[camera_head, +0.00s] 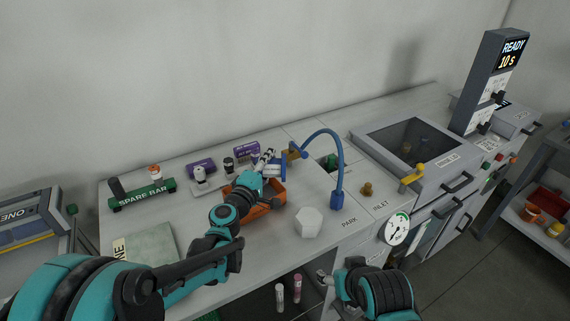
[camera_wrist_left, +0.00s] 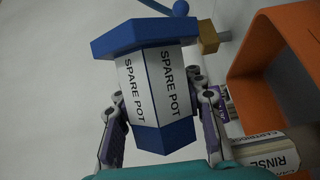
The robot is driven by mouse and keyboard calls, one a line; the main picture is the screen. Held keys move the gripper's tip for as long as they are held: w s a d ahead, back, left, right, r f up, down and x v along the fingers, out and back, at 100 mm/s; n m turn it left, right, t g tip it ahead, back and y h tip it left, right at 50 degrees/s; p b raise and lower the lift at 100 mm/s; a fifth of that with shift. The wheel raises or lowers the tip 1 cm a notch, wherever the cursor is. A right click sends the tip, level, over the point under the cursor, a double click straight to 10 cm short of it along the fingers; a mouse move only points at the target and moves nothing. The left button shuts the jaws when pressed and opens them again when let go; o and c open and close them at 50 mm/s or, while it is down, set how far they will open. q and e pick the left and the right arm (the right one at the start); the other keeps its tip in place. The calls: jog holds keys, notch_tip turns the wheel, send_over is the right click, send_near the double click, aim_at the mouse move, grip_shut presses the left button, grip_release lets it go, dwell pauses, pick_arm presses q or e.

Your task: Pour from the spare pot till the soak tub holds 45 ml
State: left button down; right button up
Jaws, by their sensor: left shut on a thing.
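The spare pot (camera_wrist_left: 150,85) is white and faceted with a blue rim and blue base, and its labels face the left wrist camera. My left gripper (camera_wrist_left: 158,100) is shut on it, one finger on each side. In the head view the pot (camera_head: 278,169) is small and partly hidden by the gripper (camera_head: 266,166), above the counter by an orange open tub (camera_head: 268,209). The orange tub (camera_wrist_left: 280,75) also shows in the left wrist view; I read no soak label or liquid level on it. My right arm is at the bottom; its jaws are unclear.
A white hexagonal block (camera_head: 309,222) stands right of the orange tub. A blue curved spout (camera_head: 337,165) arches behind it. Purple boxes (camera_head: 201,168) and small bottles stand behind. A green spare bar (camera_head: 143,197) lies left.

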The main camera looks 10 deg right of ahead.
pick_arm(q)
jog(key=shift+a+f+n+b, duration=0.1)
jog(key=shift+f+n+b, duration=0.4)
jog(key=shift+b, duration=0.7)
dwell(2.0)
jog(key=shift+a+r+n+t, duration=0.15)
jog(key=shift+n+t, duration=0.15)
jog(key=shift+n, duration=0.2)
dwell(0.4)
jog(key=m+p, duration=0.1)
jog(key=m+g+p, duration=0.1)
jog(key=m, duration=0.1)
jog(key=shift+d+r, duration=0.15)
jog(key=shift+d, duration=0.2)
